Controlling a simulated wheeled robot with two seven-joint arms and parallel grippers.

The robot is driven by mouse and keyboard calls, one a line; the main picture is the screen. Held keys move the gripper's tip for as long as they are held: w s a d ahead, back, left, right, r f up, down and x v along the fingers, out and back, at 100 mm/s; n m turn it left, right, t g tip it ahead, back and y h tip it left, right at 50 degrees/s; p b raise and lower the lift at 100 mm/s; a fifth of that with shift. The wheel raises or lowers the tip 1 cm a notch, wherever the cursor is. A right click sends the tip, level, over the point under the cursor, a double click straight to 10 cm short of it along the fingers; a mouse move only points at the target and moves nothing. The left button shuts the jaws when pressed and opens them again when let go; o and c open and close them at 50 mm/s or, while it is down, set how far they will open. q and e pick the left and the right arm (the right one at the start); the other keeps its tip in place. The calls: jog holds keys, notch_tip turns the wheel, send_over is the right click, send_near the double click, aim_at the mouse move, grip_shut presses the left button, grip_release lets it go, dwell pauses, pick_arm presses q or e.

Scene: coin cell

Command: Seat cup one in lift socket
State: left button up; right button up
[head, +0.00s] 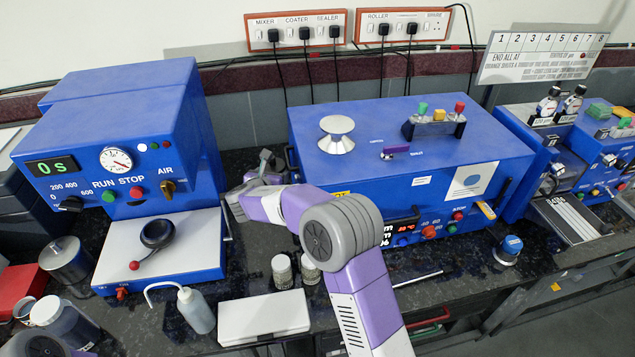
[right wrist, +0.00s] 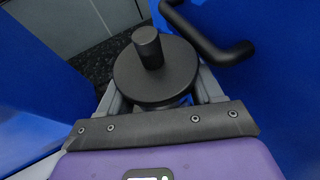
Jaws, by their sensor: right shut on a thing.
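My right gripper (head: 266,160) reaches between the two large blue machines, its fingers pointing toward the back wall. In the right wrist view its fingers (right wrist: 158,108) are shut around a round cup with a dark lid (right wrist: 140,75) and an upright knob. The cup's body is mostly hidden below the lid. I cannot make out the held cup clearly in the head view. On the white platform of the left machine sits a black ring-shaped holder (head: 157,234) with a red-tipped lever; I cannot tell whether it is the lift socket. My left gripper is not in view.
The left blue machine (head: 120,130) and the middle blue machine (head: 400,150) flank the gripper. A black bar handle (right wrist: 210,35) is close beside the lid. A metal canister (head: 65,260), wash bottle (head: 195,310), two small jars (head: 282,272) and white case (head: 262,318) stand in front.

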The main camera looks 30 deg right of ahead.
notch_tip(320, 180, down, 18)
jog(key=b, duration=0.4)
jog(key=shift+r, duration=0.15)
jog(key=shift+f+b, duration=0.2)
jog(key=shift+b, duration=0.2)
jog(key=o, duration=1.3)
